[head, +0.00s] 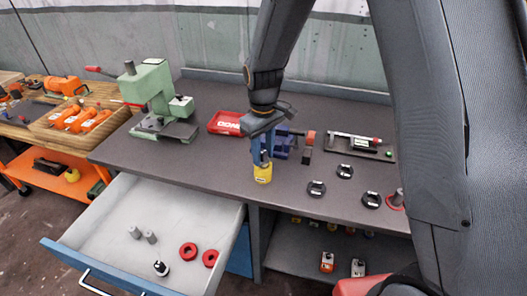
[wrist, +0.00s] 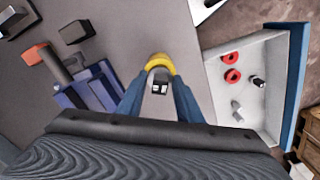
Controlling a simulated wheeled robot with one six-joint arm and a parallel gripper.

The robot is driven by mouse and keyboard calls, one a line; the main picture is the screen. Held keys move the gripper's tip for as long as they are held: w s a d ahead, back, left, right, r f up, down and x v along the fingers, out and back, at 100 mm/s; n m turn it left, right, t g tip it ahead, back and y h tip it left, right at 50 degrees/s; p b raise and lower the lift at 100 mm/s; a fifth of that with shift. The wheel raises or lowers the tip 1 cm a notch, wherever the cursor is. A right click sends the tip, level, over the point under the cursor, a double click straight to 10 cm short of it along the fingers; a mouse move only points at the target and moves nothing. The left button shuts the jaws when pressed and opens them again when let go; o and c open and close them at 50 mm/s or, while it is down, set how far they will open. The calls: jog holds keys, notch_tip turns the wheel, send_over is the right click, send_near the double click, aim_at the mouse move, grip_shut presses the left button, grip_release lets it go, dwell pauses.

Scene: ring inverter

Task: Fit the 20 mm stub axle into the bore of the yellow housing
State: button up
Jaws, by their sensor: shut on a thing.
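The yellow housing (head: 263,174) stands upright on the grey workbench near its front edge. In the wrist view only its yellow rim (wrist: 160,60) shows, beyond the fingertips. My gripper (head: 262,157) points down right over the housing. It is shut on a grey stub axle (wrist: 159,77), with a black and white mark on its end, between the blue fingers in the wrist view. The fingers hide most of the axle in the head view. I cannot tell whether its lower end is inside the bore.
A blue vise (head: 283,143) stands just behind my gripper. A red tray (head: 226,123) and green press (head: 152,98) are further left. Black rings (head: 316,188) lie to the right. The open drawer (head: 105,210) holds grey cylinders (head: 135,232) and red rings (head: 188,251).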

aim_at(263, 152)
jog(key=shift+f+b, duration=0.3)
jog(key=shift+f, duration=0.55)
jog(key=o, duration=1.3)
jog(key=shift+r+b, duration=1.15)
jog(key=shift+r, duration=2.75)
jog(key=s+d+f+m+t+b, duration=0.1)
jog(key=s+d+f+m+b, duration=0.1)
jog(key=s+d+m, duration=0.6)
jog(key=s+d+f, duration=0.1)
jog(key=s+d, duration=0.6)
jog(key=shift+f+b, duration=0.35)
jog(key=shift+f, duration=0.05)
